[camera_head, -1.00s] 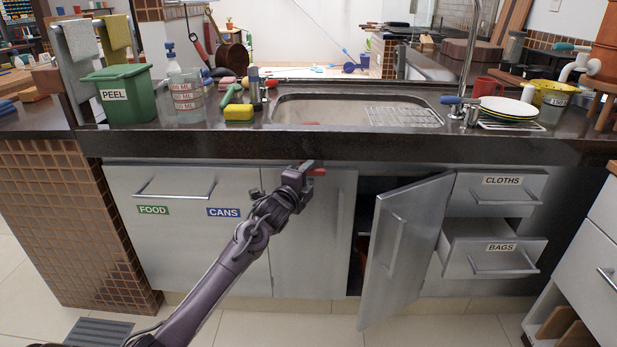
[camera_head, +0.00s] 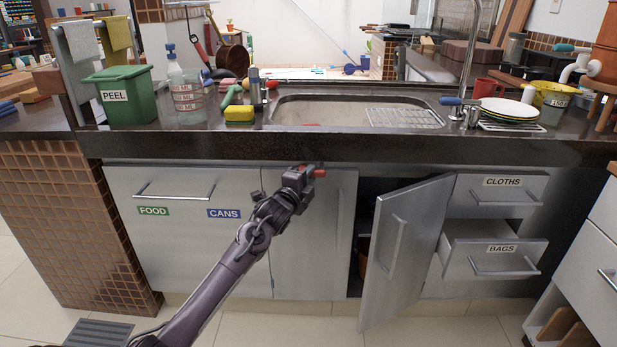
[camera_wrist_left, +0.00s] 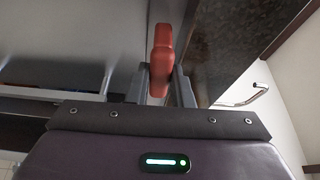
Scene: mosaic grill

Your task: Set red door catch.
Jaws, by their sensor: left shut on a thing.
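The red door catch (camera_head: 318,173) sits at the top of the closed cabinet door (camera_head: 318,240) under the sink, just below the counter edge. My left gripper (camera_head: 305,174) is at the catch, in front of the door's upper part. In the left wrist view the red catch (camera_wrist_left: 161,62) stands between the two fingers (camera_wrist_left: 158,88), and the gripper is shut on it. The gripper hides part of the catch in the head view. My right gripper is not in view.
To the right, a cabinet door (camera_head: 405,250) stands open with its handle facing out. The BAGS drawer (camera_head: 493,262) is pulled out a little. The dark counter edge (camera_head: 240,147) overhangs just above my gripper.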

